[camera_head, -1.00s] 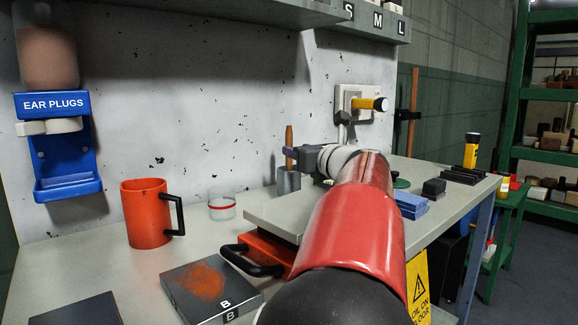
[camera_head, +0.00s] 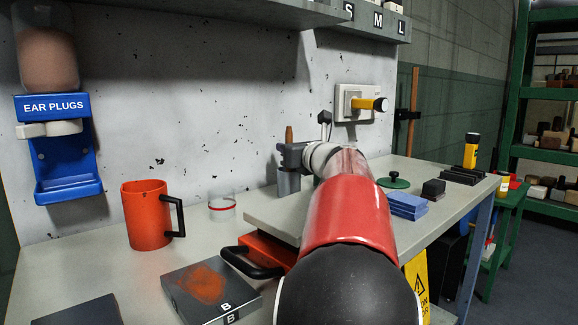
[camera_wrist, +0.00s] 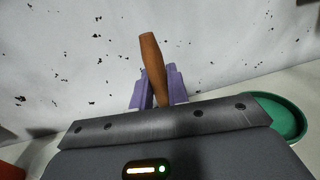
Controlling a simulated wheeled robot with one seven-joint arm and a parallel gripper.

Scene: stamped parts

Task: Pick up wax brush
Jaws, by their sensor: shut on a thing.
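The wax brush (camera_head: 289,134) stands upright with its brown wooden handle showing above my gripper. Its lower end is hidden in the grey cup (camera_head: 288,184) on the bench, close to the wall. My gripper (camera_head: 291,156) is shut on the handle just above the cup's rim. In the wrist view the handle (camera_wrist: 152,62) rises between the purple fingers (camera_wrist: 160,92), leaning slightly left.
A raised grey board (camera_head: 270,217) lies under my arm. A green lid (camera_head: 393,182) and blue blocks (camera_head: 407,204) lie right.

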